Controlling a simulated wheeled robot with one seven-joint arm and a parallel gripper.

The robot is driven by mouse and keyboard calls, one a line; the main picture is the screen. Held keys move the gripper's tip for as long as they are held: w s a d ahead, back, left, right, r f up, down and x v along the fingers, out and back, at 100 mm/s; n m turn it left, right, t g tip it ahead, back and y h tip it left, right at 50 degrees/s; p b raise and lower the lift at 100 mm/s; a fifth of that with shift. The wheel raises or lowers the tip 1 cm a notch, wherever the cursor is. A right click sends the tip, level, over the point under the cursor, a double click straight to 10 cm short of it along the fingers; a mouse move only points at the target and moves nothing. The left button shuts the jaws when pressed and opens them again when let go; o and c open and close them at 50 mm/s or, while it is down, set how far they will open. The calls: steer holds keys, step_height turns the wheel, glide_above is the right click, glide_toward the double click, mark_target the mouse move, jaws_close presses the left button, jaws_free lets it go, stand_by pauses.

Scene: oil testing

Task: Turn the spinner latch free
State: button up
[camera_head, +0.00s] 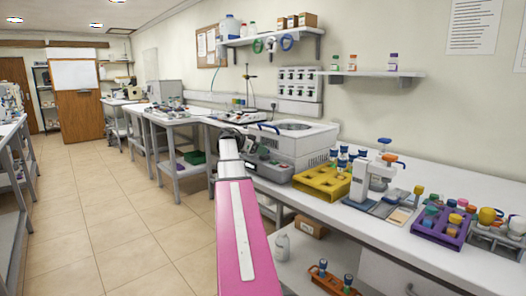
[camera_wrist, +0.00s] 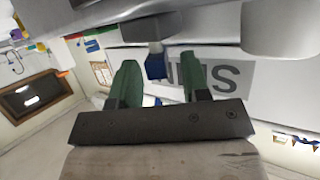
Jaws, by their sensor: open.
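The spinner (camera_head: 316,138) is a white box with a round top, on the bench beyond my arm. In the wrist view its pale face (camera_wrist: 275,105) fills the right side and carries an upside-down printed label. A small dark-blue block (camera_wrist: 156,66), which looks like the latch, hangs from a grey mount. My gripper (camera_wrist: 160,58) is open, with one green finger on each side of this block. Visible gaps show on both sides, and I see no clear contact. In the head view my arm's far end reaches the spinner's left side, and the fingers cannot be made out.
A grey device (camera_head: 268,165) sits in front of the spinner. A yellow rack (camera_head: 322,184) with dark-blue-capped tubes stands to its right, followed by a white instrument (camera_head: 372,180) and a purple rack (camera_head: 440,228). Wall shelves hang above. The floor at left is clear.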

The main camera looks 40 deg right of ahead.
steer(key=shift+s+d+f, duration=0.15)
steer(key=shift+d, duration=0.2)
steer(key=shift+c, duration=0.3)
jaws_close()
steer(key=shift+s+n+t, duration=0.1)
steer(key=shift+n+t, duration=0.2)
steer(key=shift+t, duration=0.1)
steer(key=n+t+h, duration=0.1)
steer(key=n+t, duration=0.1)
steer(key=shift+s+a+t, duration=0.1)
steer(key=shift+s+t, duration=0.05)
steer(key=shift+t, duration=0.15)
steer(key=shift+n+t, duration=1.6)
steer(key=shift+t, duration=0.1)
